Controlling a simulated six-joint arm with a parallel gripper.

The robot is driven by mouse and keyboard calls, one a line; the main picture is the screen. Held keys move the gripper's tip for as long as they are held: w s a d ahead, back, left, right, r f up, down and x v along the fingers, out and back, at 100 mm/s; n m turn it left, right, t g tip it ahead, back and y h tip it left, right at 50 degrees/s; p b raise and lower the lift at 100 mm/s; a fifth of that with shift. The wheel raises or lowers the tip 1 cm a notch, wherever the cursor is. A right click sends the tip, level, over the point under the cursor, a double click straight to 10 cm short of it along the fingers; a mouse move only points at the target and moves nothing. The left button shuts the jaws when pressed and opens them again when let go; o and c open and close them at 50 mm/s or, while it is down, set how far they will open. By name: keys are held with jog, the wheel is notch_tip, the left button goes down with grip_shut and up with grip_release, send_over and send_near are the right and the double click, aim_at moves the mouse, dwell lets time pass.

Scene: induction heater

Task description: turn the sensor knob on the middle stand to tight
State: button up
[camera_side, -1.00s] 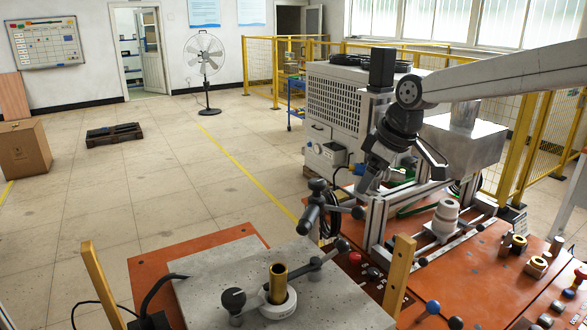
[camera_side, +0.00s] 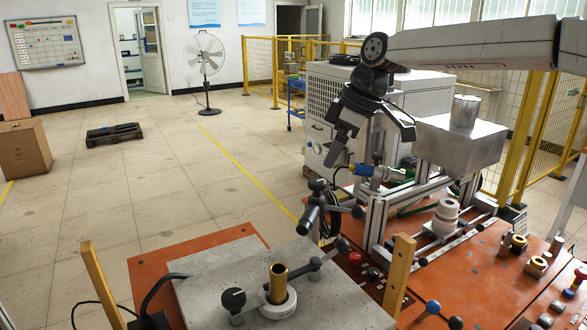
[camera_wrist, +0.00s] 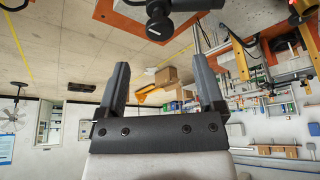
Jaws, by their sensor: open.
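A blue cylinder with a brass tip (camera_side: 366,170) sits behind the stand.
A brass tube (camera_side: 278,283) stands in a white ring on the grey plate (camera_side: 200,265). Another black knob (camera_side: 233,298) is beside it. An aluminium frame (camera_side: 376,225) and a white stacked part (camera_side: 446,214) are to the right. A metal box (camera_side: 460,145) stands behind.

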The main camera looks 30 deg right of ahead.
aim_at(318, 181)
jog(key=shift+x, duration=3.25)
grip_shut()
